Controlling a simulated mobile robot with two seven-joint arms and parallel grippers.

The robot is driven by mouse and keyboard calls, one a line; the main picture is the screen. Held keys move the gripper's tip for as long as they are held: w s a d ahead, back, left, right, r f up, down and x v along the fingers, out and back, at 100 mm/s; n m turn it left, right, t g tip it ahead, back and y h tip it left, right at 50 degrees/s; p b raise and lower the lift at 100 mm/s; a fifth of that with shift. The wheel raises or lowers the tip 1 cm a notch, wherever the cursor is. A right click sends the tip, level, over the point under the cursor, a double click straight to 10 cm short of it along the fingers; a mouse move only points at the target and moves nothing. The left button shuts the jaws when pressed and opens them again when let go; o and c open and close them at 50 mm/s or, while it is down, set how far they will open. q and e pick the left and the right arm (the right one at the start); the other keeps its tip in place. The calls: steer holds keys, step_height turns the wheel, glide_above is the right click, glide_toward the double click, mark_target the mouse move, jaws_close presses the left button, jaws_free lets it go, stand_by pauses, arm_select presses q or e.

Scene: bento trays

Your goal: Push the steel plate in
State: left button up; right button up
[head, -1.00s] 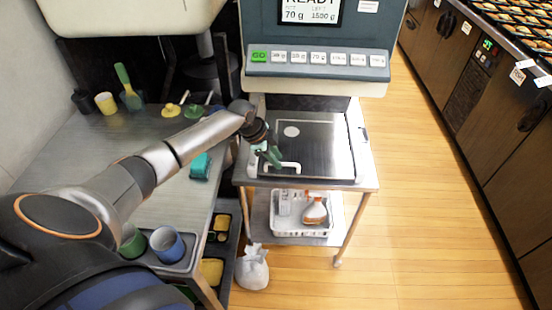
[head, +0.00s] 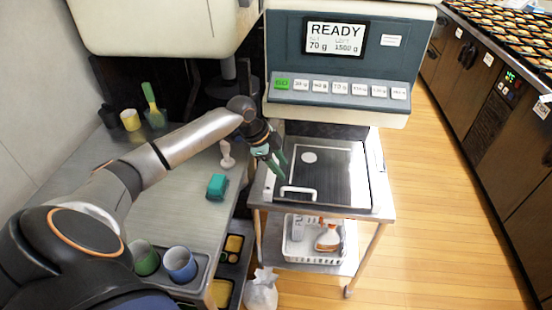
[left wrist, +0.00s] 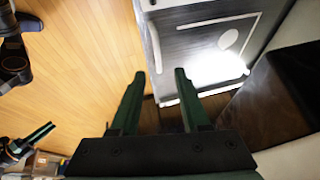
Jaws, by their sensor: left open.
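The steel plate (head: 338,185) lies flat on top of a small cart under the machine, with a white handle (head: 298,192) at its front left and a pale round spot on it. It also shows in the left wrist view (left wrist: 195,45), at the top right. My left gripper (head: 281,168) is open and empty, at the plate's left edge near the handle. In the left wrist view its two green fingers (left wrist: 158,76) stand apart, with the handle beyond their tips. Contact is not clear. What looks like my right gripper (left wrist: 35,138) shows small at lower left.
The machine (head: 345,60) reads READY above the plate. A white basket (head: 310,243) with a bottle sits on the cart's lower shelf. A bench at left holds a teal block (head: 217,185) and cups (head: 180,264). A white bag (head: 262,290) lies on the floor. Floor to the right is clear.

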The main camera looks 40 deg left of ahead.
arm_select(q)
steer(key=shift+v, duration=1.55)
